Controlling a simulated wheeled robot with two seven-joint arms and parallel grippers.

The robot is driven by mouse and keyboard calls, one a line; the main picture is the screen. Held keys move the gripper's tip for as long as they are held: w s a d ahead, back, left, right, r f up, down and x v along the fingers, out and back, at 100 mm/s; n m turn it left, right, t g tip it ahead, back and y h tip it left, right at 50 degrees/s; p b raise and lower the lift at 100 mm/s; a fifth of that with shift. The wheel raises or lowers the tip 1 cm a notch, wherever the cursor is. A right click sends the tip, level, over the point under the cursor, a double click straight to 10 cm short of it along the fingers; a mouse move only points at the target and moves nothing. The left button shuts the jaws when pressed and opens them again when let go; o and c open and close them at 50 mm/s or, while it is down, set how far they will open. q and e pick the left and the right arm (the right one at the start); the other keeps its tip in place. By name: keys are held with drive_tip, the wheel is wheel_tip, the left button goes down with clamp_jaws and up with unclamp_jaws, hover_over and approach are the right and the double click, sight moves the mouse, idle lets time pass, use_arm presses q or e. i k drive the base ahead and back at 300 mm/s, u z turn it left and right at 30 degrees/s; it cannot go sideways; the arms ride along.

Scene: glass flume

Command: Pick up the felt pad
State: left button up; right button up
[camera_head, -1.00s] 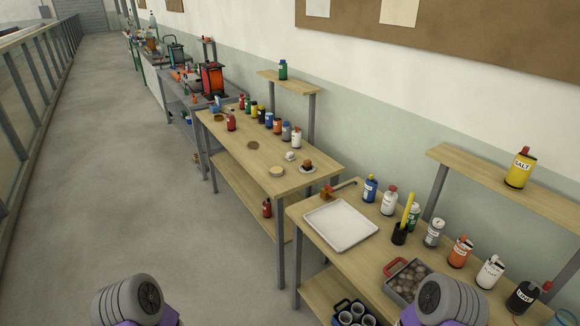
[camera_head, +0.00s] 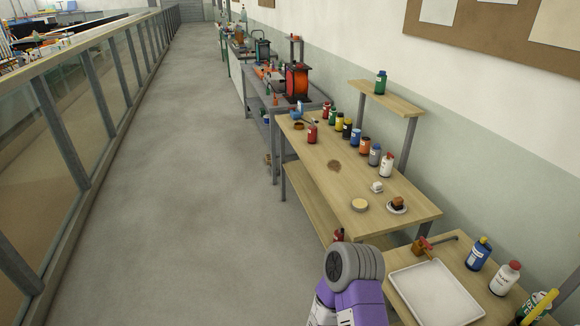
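A flat, dull brown round patch (camera_head: 334,165) lies in the middle of the far wooden table (camera_head: 385,222); it may be the felt pad, but I cannot tell for sure. A pale yellow round disc (camera_head: 359,204) lies closer, near the table's front left edge. A brown block (camera_head: 397,202) sits on a small white dish at the right. Neither of my grippers shows. Only a grey and purple link of one of my arms is in view at the bottom, apart from these things.
Several bottles (camera_head: 356,138) line the far table's back. The near table holds a white tray (camera_head: 435,293) and more bottles (camera_head: 478,252). A raised shelf (camera_head: 385,97) stands behind. A glass-panelled railing (camera_head: 84,120) runs along the left. The grey floor (camera_head: 190,190) between is clear.

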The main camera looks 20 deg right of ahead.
sight(376, 187)
drive_tip(key=u, duration=0.2)
drive_tip(key=i, duration=1.9)
drive_tip(key=z, duration=1.35)
drive_tip(key=i, duration=0.85)
drive_tip(key=z, duration=1)
